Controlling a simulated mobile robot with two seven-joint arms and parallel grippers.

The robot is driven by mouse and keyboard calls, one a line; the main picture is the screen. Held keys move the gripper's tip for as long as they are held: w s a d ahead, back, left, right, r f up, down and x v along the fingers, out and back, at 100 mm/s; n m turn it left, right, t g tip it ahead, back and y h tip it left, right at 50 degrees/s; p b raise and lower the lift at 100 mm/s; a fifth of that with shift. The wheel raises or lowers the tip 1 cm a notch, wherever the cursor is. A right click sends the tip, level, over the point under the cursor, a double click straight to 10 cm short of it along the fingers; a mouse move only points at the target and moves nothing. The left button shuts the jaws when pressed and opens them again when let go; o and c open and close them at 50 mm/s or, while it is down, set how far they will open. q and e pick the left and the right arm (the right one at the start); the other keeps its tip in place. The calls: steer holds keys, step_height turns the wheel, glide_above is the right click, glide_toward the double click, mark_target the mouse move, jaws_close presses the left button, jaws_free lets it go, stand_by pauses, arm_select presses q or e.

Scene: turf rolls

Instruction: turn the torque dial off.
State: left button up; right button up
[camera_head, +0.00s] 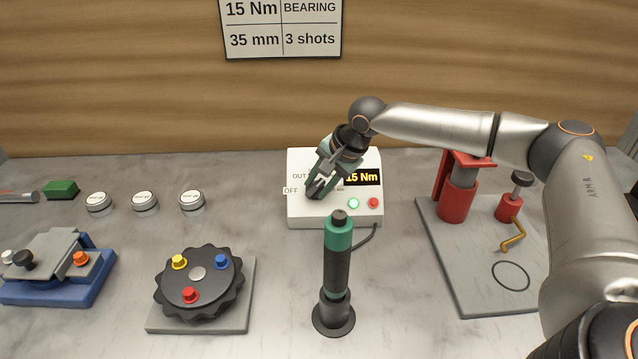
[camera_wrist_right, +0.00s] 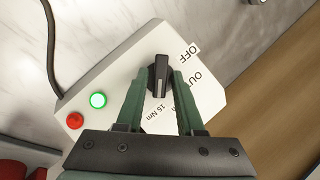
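The torque dial (camera_wrist_right: 161,75) is a black bar-shaped knob on a white control box (camera_head: 335,217). The box's display (camera_head: 362,177) reads 15 Nm. In the right wrist view the bar runs up and down the picture, its lower end towards the "15 Nm" label (camera_wrist_right: 156,112); the "OFF" label (camera_wrist_right: 189,52) is to its upper right. My right gripper (camera_head: 315,188) is at the dial, with one green finger close against each side of the bar. In the head view the gripper mostly hides the dial. My left gripper is not in view.
A green-and-black driver (camera_head: 338,252) stands upright before the box. A round black fixture (camera_head: 198,282) with coloured knobs is to its left. A red press (camera_head: 455,200) on a grey plate is at right, under my right arm. Several round tins (camera_head: 145,202) stand at left.

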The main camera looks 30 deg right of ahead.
jaws_close()
stand_by(0.3)
